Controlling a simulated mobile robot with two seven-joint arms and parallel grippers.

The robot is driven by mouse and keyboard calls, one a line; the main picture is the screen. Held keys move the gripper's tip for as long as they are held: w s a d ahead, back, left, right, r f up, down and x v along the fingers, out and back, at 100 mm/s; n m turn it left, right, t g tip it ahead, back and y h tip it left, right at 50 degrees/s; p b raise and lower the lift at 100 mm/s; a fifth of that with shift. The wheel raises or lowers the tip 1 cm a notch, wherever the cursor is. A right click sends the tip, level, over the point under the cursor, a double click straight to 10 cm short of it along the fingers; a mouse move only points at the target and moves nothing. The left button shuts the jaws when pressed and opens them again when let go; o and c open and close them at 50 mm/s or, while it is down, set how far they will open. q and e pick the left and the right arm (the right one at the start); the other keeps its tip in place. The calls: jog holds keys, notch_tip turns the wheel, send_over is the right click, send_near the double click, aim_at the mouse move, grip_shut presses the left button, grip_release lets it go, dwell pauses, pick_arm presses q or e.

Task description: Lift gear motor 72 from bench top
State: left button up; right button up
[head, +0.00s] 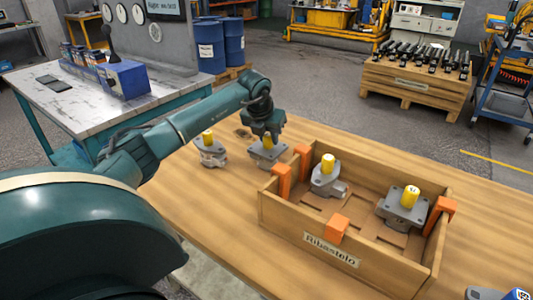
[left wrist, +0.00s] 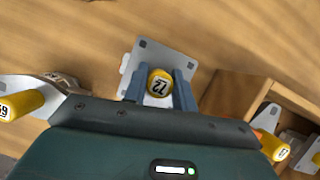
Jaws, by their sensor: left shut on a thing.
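Gear motor 72 (head: 267,154) is a grey motor with a square flange and a yellow cap. In the left wrist view its cap (left wrist: 159,82), marked 72, sits between the two fingers. My left gripper (head: 267,139) comes down on it from above and is shut on it, fingers on both sides of the cap. The motor is at or very near the wooden bench top (head: 215,225); I cannot tell whether a gap lies beneath it. The gripper hides part of its upper body in the head view. My right gripper is not in view.
A similar motor (head: 212,150) stands close on the left. To the right is a wooden crate (head: 275,225) with orange corner pieces, holding two yellow-capped motors (head: 328,178), (head: 405,208). A grey and blue object (head: 497,294) lies at the bottom right. The bench between crate and left edge is mostly clear.

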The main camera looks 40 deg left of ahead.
pick_arm(q)
grip_shut()
dwell(0.8)
jog(key=shift+r, duration=0.25)
